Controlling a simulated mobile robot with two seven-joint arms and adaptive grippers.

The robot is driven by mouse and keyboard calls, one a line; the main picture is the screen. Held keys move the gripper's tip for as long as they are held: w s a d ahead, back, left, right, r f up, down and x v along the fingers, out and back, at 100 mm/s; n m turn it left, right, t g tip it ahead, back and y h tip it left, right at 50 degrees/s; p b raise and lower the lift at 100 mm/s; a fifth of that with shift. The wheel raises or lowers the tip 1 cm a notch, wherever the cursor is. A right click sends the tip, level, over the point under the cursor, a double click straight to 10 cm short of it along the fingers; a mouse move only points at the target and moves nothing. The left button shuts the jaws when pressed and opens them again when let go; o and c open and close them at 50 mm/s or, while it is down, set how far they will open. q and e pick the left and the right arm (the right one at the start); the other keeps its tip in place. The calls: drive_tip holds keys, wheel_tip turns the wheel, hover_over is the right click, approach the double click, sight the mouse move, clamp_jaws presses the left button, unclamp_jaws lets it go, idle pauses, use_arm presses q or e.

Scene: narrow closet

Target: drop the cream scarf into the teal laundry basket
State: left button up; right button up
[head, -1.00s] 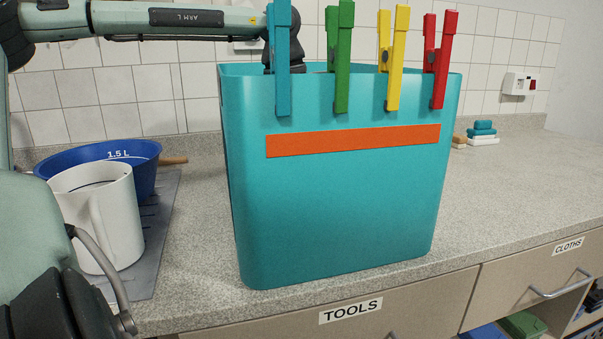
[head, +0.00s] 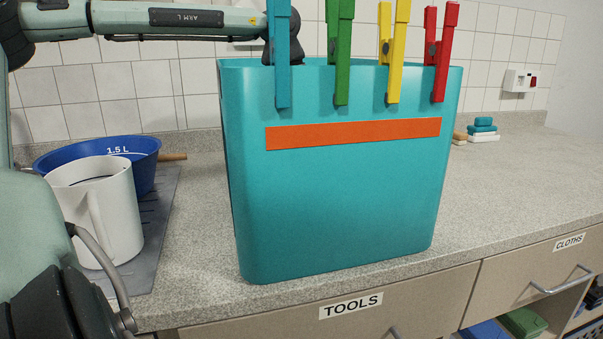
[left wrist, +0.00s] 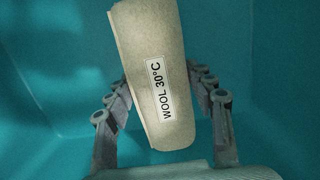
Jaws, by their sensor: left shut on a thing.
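The teal laundry basket (head: 340,215) stands upright on the counter, with an orange strip across its front. My left arm reaches over its back rim, and the wrist points down into it, so the gripper is hidden behind the front wall in the head view. In the left wrist view, my left gripper (left wrist: 162,88) is shut on the cream scarf (left wrist: 150,45), a rolled bundle with a "WOOL 30°C" label. Teal basket walls surround the scarf there. I cannot tell how far it is above the basket floor. My right gripper is not in view.
Blue, green, yellow and red pegs (head: 340,60) stand along the basket's front rim. A white jug (head: 115,220) and a blue bowl (head: 145,165) sit to the left on a grey mat. The counter (head: 510,190) right of the basket is mostly clear.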

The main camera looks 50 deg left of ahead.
use_arm(q)
drive_tip(key=o, duration=1.2)
drive_tip(key=shift+o, duration=0.2)
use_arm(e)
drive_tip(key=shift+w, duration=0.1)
use_arm(q)
drive_tip(key=shift+r, duration=0.2)
drive_tip(key=shift+r+p, duration=0.5)
wheel_tip(320, 180, up, 12)
drive_tip(key=s, duration=0.1)
drive_tip(key=shift+s+a, duration=0.35)
drive_tip(key=shift+a, duration=0.05)
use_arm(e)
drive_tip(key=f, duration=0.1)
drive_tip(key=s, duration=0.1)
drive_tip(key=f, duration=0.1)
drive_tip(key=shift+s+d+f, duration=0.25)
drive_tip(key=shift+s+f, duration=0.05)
use_arm(q)
drive_tip(key=shift+f, duration=0.2)
